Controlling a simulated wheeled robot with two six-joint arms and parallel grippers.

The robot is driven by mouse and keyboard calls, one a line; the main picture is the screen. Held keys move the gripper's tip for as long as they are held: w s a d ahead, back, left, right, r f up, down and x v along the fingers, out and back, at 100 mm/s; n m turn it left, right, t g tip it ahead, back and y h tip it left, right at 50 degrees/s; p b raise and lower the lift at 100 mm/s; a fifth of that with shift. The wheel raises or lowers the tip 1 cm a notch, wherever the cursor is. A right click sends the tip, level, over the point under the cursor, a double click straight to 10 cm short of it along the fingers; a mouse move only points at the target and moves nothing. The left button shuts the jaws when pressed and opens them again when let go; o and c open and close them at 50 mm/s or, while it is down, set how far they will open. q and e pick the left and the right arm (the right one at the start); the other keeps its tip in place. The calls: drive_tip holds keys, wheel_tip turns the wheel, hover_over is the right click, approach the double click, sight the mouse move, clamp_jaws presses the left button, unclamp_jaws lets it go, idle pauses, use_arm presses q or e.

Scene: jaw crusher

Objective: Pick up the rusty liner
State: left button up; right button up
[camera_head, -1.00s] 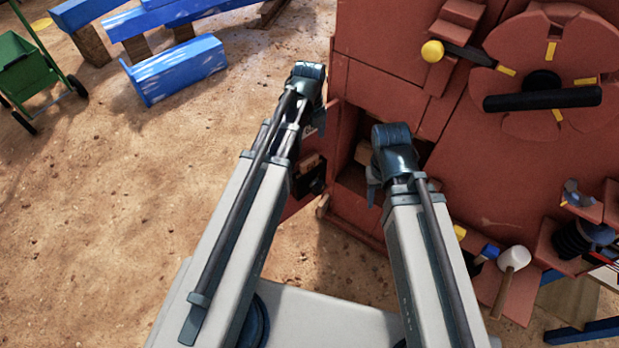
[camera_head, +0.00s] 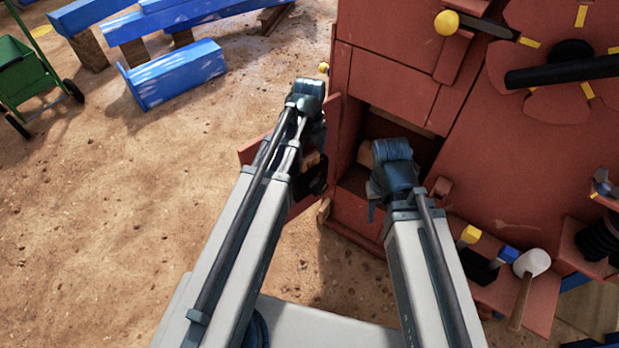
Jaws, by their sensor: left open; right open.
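No part that I can surely name as the rusty liner shows. A tan-brown block (camera_head: 366,154) is partly visible in the dark open compartment (camera_head: 400,127) of the red machine, but I cannot tell what it is. My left gripper (camera_head: 314,180) hangs below its wrist in front of the open red door (camera_head: 252,150), left of the compartment, and is open. My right gripper (camera_head: 374,204) is at the compartment mouth, open, mostly hidden by its own wrist.
The red machine (camera_head: 500,170) fills the right side, with a yellow knob (camera_head: 446,22) and a dark bar (camera_head: 560,72). A white-headed mallet (camera_head: 531,263) and other tools rest on its lower right ledge. Blue beams (camera_head: 175,72) and a green cart (camera_head: 25,70) stand left; the sandy ground between is clear.

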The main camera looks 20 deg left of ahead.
use_arm(q)
wheel_tip(320, 180, down, 2)
drive_tip(key=shift+f+b, duration=0.15)
drive_tip(key=shift+b, duration=0.5)
clamp_jaws()
